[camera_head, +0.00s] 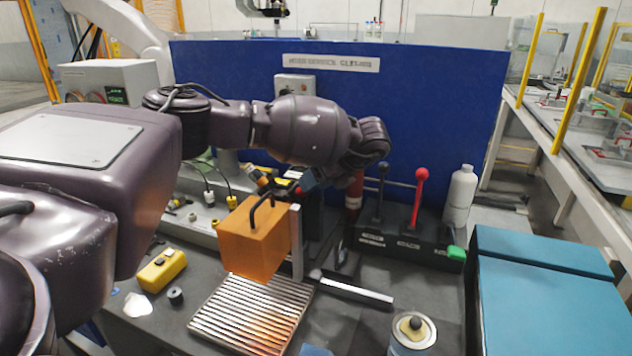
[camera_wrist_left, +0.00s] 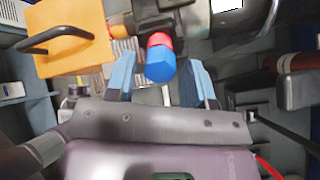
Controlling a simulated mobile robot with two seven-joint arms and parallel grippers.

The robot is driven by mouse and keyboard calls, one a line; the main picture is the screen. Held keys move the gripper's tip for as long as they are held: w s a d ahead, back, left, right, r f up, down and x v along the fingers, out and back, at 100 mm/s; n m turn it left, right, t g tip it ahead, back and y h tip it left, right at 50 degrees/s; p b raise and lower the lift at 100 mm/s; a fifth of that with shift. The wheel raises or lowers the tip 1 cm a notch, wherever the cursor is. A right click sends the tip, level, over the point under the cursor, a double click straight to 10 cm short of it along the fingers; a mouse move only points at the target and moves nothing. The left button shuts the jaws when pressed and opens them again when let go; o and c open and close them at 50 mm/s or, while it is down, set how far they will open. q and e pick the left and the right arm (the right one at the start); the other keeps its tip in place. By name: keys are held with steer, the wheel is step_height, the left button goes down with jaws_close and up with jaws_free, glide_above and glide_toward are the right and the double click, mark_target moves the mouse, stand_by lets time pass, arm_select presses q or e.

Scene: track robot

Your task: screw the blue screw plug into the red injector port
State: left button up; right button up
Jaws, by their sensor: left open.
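The blue screw plug (camera_wrist_left: 160,66) shows in the left wrist view with its hexagonal end towards the camera. Behind it is the red injector port (camera_wrist_left: 158,40), and the two look in line and touching. How deep the plug sits cannot be seen. My left gripper (camera_wrist_left: 161,75) is open, with its pale blue fingers on either side of the plug and gaps showing. In the head view my left gripper (camera_head: 322,178) is beneath the wrist, partly hidden, behind the orange block. The plug and port are not clear there. My right gripper is not in view.
An orange block (camera_head: 248,240) with a black handle stands close beside my left gripper, over a ribbed metal plate (camera_head: 230,318). A lever box (camera_head: 400,240) with black and red levers and a white bottle (camera_head: 460,195) stand right. A blue panel (camera_head: 420,100) closes the back.

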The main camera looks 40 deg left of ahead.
arm_select(q)
steer(key=shift+n, duration=1.1)
steer(key=shift+r+n, duration=0.1)
steer(key=shift+n, duration=0.9)
steer(key=n+p, duration=0.1)
steer(key=n, duration=0.2)
steer(key=shift+n, duration=0.4)
steer(key=n+p, duration=0.1)
steer(key=n, duration=0.2)
